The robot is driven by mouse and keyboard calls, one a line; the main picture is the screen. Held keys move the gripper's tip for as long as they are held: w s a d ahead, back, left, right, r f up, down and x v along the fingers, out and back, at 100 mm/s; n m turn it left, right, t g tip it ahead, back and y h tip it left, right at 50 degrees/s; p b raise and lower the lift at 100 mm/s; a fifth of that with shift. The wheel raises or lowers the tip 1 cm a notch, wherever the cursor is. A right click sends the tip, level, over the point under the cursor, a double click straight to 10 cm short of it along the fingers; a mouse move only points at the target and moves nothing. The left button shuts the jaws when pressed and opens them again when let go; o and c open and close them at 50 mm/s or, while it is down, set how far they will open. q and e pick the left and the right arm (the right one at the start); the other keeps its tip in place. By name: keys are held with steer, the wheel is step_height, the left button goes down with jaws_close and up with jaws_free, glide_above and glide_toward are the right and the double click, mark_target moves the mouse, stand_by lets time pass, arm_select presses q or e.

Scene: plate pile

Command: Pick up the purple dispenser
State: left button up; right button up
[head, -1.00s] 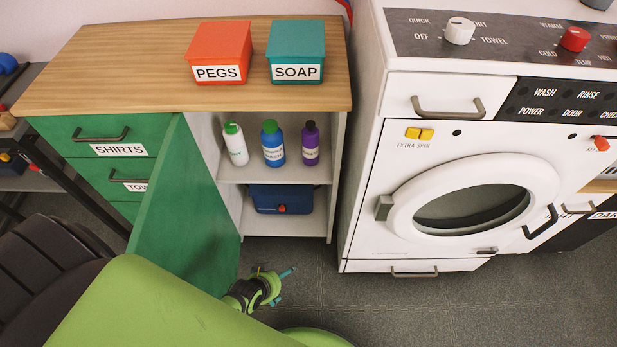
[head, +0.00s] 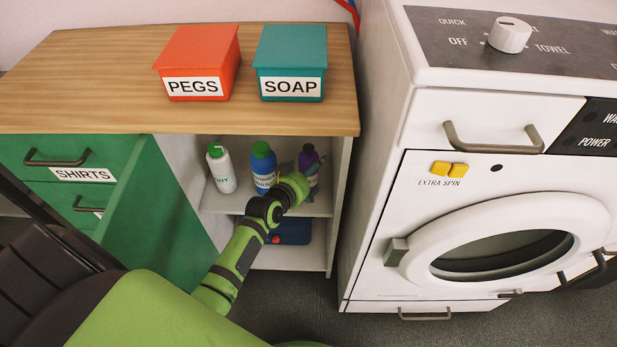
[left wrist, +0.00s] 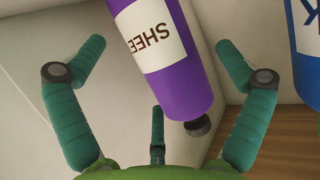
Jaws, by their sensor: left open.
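The purple dispenser (head: 308,160) stands on the upper shelf of the open cupboard, rightmost of three bottles. My left gripper (head: 297,186) is at the front of it in the head view and hides part of its body. In the left wrist view the dispenser (left wrist: 170,55) appears upside down with a white label and a dark cap. It lies between the spread teal fingers of my open gripper (left wrist: 160,45), nearer the right finger. I cannot tell whether any finger touches it. My right gripper is not in view.
A blue bottle (head: 263,168) stands close left of the dispenser, with a white green-capped bottle (head: 221,168) beyond. The cupboard's right wall (head: 340,200) is close on the right. The green door (head: 160,210) stands open at left. A blue box (head: 295,231) sits below.

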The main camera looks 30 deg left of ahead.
arm_select(q)
steer(key=shift+x, duration=1)
steer(key=shift+s, duration=0.1)
steer(key=c, duration=1.6)
steer(key=shift+o, duration=0.2)
steer(key=shift+r, duration=0.15)
